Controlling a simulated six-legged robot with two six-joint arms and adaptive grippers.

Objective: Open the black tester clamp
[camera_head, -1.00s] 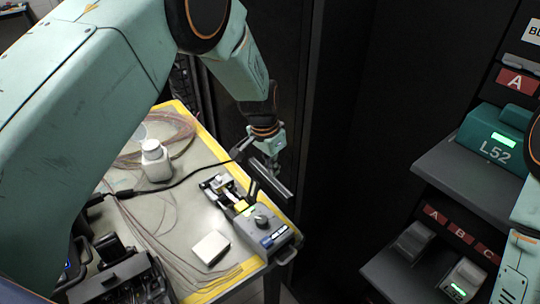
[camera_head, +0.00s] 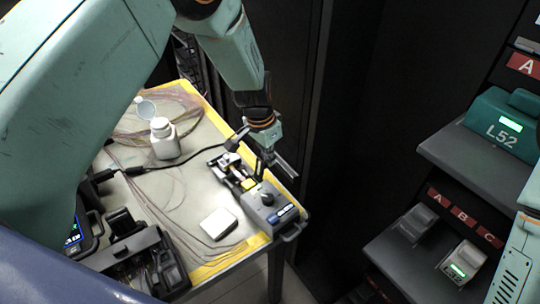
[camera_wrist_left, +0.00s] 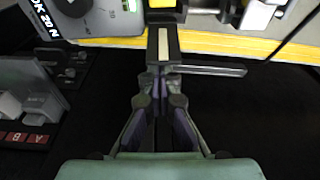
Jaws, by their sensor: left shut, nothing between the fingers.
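The tester (camera_head: 268,208) is a grey box with a round knob at the table's right front corner. It also shows at the top left of the left wrist view (camera_wrist_left: 105,18). Its black clamp (camera_wrist_left: 163,42), a bar with a pale strip, stands raised from the tester in the left wrist view. A thin grey bar extends right of it. My left gripper (camera_wrist_left: 160,82) is shut and empty, its fingertips at the clamp's near end; I cannot tell whether they touch. In the head view, the left gripper (camera_head: 272,143) is just behind the tester and partly hides the clamp area.
On the yellow-edged table (camera_head: 205,272) are a white bottle (camera_head: 164,140), a white block (camera_head: 218,223), loose fibres and a black cable. A black machine (camera_head: 130,255) stands at the front left. A dark rack with shelves (camera_head: 470,165) is at right.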

